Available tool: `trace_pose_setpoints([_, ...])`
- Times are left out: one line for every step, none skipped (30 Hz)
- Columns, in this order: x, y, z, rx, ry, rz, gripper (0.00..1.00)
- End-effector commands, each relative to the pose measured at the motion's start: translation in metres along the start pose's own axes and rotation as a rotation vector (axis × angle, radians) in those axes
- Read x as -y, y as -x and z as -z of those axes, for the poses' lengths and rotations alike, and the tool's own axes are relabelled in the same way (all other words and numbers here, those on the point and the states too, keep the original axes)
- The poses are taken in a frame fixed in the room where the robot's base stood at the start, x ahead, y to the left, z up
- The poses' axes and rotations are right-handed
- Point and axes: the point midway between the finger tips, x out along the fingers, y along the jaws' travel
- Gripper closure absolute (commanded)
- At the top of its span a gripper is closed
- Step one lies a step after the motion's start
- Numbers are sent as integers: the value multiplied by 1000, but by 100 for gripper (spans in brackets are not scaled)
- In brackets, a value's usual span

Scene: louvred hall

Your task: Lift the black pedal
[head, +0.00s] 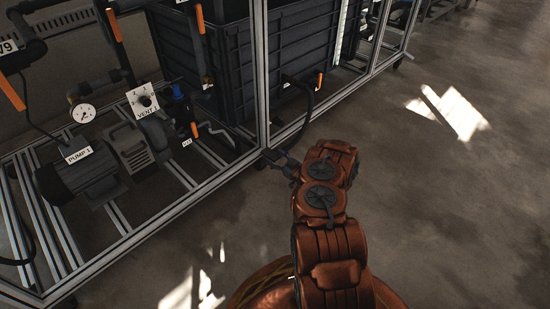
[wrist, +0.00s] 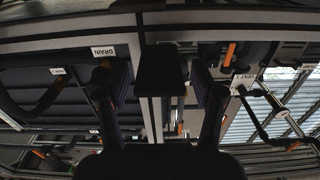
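In the wrist view the black pedal (wrist: 162,70) is a dark flat block at the light metal frame, near the middle of the picture. My gripper (wrist: 160,84) is open, with one finger on each side of the pedal and a visible gap on both sides. In the head view my gripper (head: 276,159) reaches to the lower rail at the frame's corner post. The pedal is small and dark there and hard to tell apart from the gripper.
The metal frame holds a dark ribbed tank (head: 290,50), a pump (head: 85,175), a gauge (head: 83,113) and pipes with orange-handled levers. A black hose (head: 308,105) hangs close above my gripper. The concrete floor to the right is clear.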

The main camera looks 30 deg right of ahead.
Motion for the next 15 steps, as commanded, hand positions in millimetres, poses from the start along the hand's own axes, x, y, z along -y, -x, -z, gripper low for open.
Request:
trace_pose_setpoints([0, 0, 0, 0, 0, 0, 42])
trace_pose_setpoints([0, 0, 0, 0, 0, 0, 45])
trace_pose_setpoints([0, 0, 0, 0, 0, 0, 49])
trace_pose_setpoints([0, 0, 0, 0, 0, 0, 52])
trace_pose_setpoints([0, 0, 0, 0, 0, 0, 55])
trace_pose_setpoints([0, 0, 0, 0, 0, 0, 59])
trace_pose_setpoints([0, 0, 0, 0, 0, 0, 62])
trace_pose_setpoints([0, 0, 0, 0, 0, 0, 66])
trace_pose_setpoints([0, 0, 0, 0, 0, 0, 70])
trace_pose_setpoints([0, 0, 0, 0, 0, 0, 73])
trace_pose_setpoints([0, 0, 0, 0, 0, 0, 76])
trace_pose_setpoints([0, 0, 0, 0, 0, 0, 80])
trace_pose_setpoints([0, 0, 0, 0, 0, 0, 83])
trace_pose_setpoints([0, 0, 0, 0, 0, 0, 86])
trace_pose_setpoints([0, 0, 0, 0, 0, 0, 91])
